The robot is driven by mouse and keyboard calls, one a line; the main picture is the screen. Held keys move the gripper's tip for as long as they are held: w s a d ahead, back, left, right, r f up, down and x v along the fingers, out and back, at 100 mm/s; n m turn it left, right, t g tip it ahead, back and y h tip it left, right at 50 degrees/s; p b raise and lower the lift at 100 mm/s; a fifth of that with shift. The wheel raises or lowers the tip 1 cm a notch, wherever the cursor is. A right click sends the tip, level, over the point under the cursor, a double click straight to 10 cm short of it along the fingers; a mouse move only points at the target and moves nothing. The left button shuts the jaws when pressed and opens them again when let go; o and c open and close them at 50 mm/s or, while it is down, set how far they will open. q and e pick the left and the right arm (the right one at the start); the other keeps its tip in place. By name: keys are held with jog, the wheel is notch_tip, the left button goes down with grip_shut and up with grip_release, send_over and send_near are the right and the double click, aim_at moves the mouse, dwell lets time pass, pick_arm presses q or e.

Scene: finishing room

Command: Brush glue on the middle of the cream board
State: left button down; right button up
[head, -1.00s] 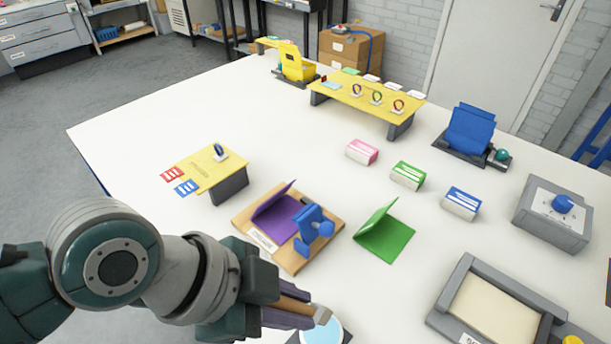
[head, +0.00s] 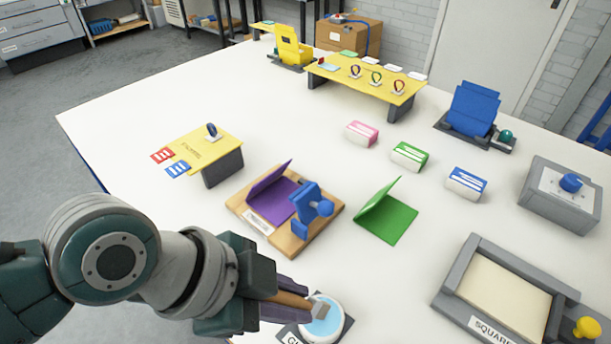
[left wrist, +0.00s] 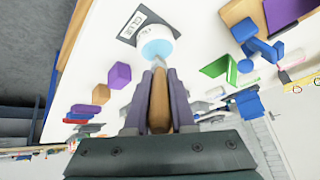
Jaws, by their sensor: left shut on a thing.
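The cream board (head: 503,298) lies inside a grey frame (head: 466,257) labelled "SQUARE" at the lower right of the head view. My left gripper (head: 284,302) is shut on a brush with a wooden handle, seen in the left wrist view (left wrist: 159,105). The brush's tip (head: 319,311) is over the glue pot (head: 334,327), a white round pot with light blue glue. The pot also shows in the left wrist view (left wrist: 155,50). I cannot tell whether the bristles touch the glue. My right gripper is not in view.
A wooden base (head: 312,246) with a purple folder and blue clamp stands beyond the pot. A green folded card (head: 388,220) lies to its right. A grey box with a blue knob (head: 560,198) stands behind the frame. White table is clear between pot and frame.

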aim_at(292, 296)
pick_arm(q)
jog(key=shift+f+b, duration=0.45)
jog(key=shift+f, duration=0.1)
dwell(1.3)
notch_tip(292, 296, up, 7)
jog(key=p, duration=0.7)
jog(key=shift+r, duration=0.1)
dwell(0.5)
